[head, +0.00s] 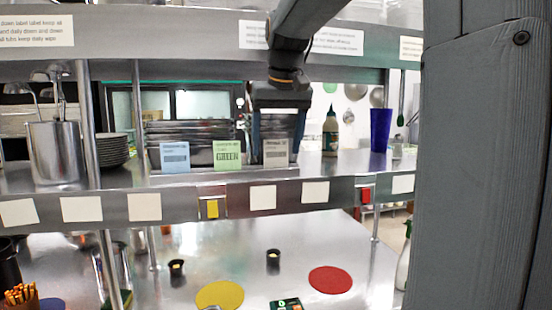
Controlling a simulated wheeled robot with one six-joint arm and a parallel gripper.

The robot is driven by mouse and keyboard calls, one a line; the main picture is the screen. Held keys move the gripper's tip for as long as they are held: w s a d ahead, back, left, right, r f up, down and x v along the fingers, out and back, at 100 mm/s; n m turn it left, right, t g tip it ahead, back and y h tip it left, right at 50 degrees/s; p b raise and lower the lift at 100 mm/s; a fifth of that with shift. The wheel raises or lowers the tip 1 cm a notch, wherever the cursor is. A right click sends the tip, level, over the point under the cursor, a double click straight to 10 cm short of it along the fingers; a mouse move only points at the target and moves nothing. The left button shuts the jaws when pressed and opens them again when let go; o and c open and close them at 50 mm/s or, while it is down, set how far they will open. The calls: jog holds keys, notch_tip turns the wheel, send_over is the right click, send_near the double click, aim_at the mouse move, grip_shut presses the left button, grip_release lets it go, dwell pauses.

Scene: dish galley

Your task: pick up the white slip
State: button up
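A whitish-grey slip (277,154) with printed text stands upright on the metal shelf, at the right end of a row of cards. A green card (228,154) and a light blue card (175,156) stand to its left. My gripper (279,148) comes down from above, its two fingers spread apart. In the picture the slip shows between and just below the fingers. I cannot tell how far in front of the slip the fingers are, and no contact is clear.
Dark stacked trays (190,132) stand behind the cards. A squeeze bottle (330,132) and a blue cup (380,130) stand to the right. A steel utensil pot (52,152) and plates (112,150) are left. Blank white labels (263,197) line the shelf edge. An overhead rail crosses above.

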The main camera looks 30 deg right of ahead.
grip_shut()
jog(key=shift+r, duration=0.15)
dwell(0.5)
